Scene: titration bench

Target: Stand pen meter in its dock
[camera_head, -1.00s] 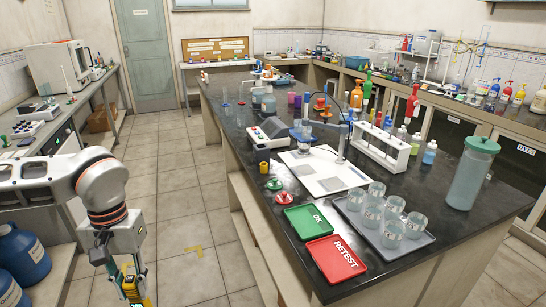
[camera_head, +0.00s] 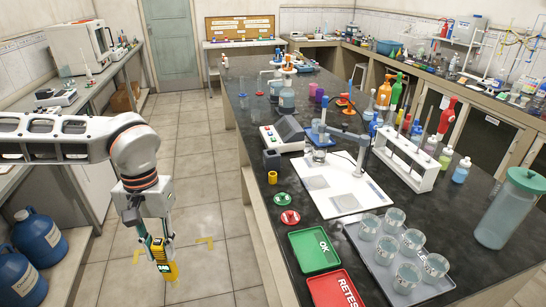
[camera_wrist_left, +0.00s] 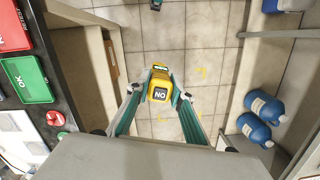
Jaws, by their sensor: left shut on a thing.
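The yellow pen meter (camera_head: 163,257) with a dark display is in my left gripper (camera_head: 160,242), held over the floor of the aisle, to the left of the dark bench. In the left wrist view the meter (camera_wrist_left: 160,92) sits between the two teal fingertips (camera_wrist_left: 159,97), its yellow end with lettering facing the camera. The gripper is shut on it. A small dark block (camera_head: 271,159) at the bench's left edge may be the dock; I cannot tell for sure. My right gripper is out of view.
Near the bench's left edge are green (camera_head: 282,198) and red (camera_head: 290,217) knobs, a green OK tray (camera_head: 313,250) and a red RETEST tray (camera_head: 335,289). A tray of beakers (camera_head: 385,270) is to their right. Blue jugs (camera_head: 38,238) stand left. The aisle is clear.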

